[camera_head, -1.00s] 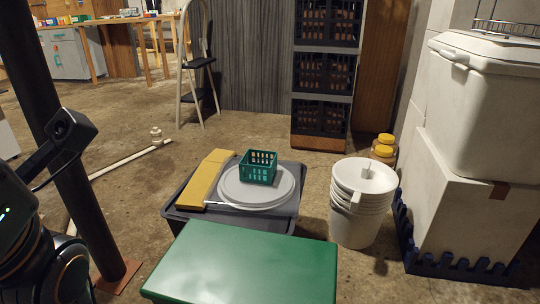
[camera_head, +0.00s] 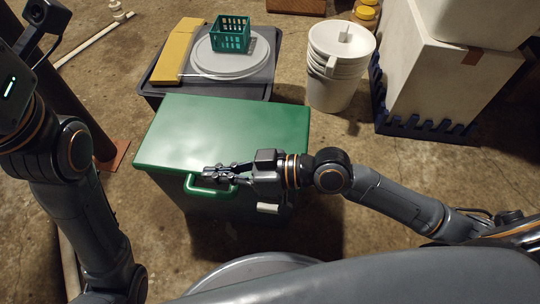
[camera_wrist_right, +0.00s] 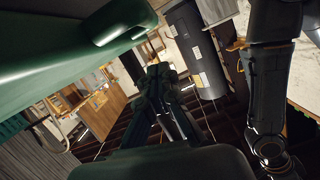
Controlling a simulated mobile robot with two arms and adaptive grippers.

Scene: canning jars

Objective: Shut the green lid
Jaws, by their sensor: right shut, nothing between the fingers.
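The green lid (camera_head: 225,130) lies over a dark bin (camera_head: 215,220) in the middle of the head view. A green loop handle (camera_head: 208,190) sticks out at its near edge. I cannot tell whether the lid is fully down on the bin. My right gripper (camera_head: 207,174) is shut and empty at the lid's near edge, just above the handle in the picture; contact is unclear. In the right wrist view the lid (camera_wrist_right: 45,55) fills the upper left, beside the shut fingers of this gripper (camera_wrist_right: 157,75). My left arm shows at the left, but its gripper is out of view.
Behind the lid, a grey tote (camera_head: 265,90) carries a green basket (camera_head: 230,35), a round grey lid (camera_head: 215,68) and a yellow block (camera_head: 178,48). White buckets (camera_head: 335,90) and a white box (camera_head: 435,75) stand to the right. Some concrete floor is clear.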

